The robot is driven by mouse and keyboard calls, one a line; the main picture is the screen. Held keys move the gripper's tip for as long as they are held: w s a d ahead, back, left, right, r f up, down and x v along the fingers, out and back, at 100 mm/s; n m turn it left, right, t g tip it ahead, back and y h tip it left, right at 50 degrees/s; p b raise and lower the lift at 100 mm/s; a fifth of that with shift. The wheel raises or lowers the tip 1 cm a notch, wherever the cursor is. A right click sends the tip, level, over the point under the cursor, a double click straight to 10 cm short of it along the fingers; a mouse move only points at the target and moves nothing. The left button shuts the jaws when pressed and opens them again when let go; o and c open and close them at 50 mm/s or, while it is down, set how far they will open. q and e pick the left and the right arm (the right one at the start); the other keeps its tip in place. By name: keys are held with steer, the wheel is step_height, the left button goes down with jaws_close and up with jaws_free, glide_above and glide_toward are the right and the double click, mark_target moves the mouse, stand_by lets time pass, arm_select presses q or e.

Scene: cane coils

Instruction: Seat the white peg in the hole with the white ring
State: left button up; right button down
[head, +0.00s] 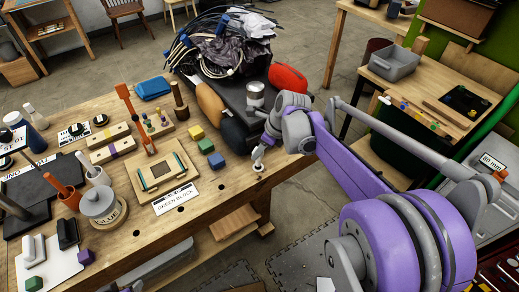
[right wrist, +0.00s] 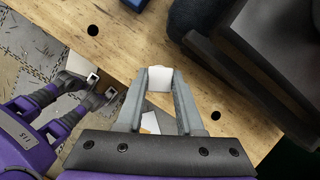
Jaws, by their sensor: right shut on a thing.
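In the head view my right gripper (head: 262,145) is at the table's right front edge, pointing down. It is shut on the white peg (head: 257,154), whose lower part shows under the jaws. A small white ring (head: 258,168) around a dark hole lies on the table right below the peg. Whether the peg's tip is in the hole is too small to tell. In the right wrist view the gripper's grey fingers (right wrist: 158,88) are on either side of the white peg (right wrist: 159,77), which hides what is under it.
Yellow and blue blocks (head: 216,160), a wooden tray (head: 137,180) and a "GREEN BLOCK" card (head: 174,199) lie left of the gripper.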

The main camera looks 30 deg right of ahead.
mark_target(262, 157)
arm_select(q)
steer(key=shift+s+f+b, duration=0.25)
steer(key=shift+f+b, duration=0.3)
steer(key=shift+f, duration=0.2)
steer(key=shift+s+f+b, duration=0.3)
steer(key=shift+f+b, duration=0.3)
steer(key=shift+f, duration=0.2)
steer(key=shift+s+f+b, duration=0.25)
steer(key=shift+f+b, duration=0.3)
steer(key=shift+f, duration=0.2)
arm_select(e)
steer(key=shift+f, duration=2.85)
steer(key=shift+c, duration=2.3)
jaws_free()
arm_select(q)
steer(key=shift+w+r+p, duration=0.15)
steer(key=shift+r+p, duration=0.2)
steer(key=shift+r, duration=0.05)
arm_select(e)
steer(key=v, duration=1.1)
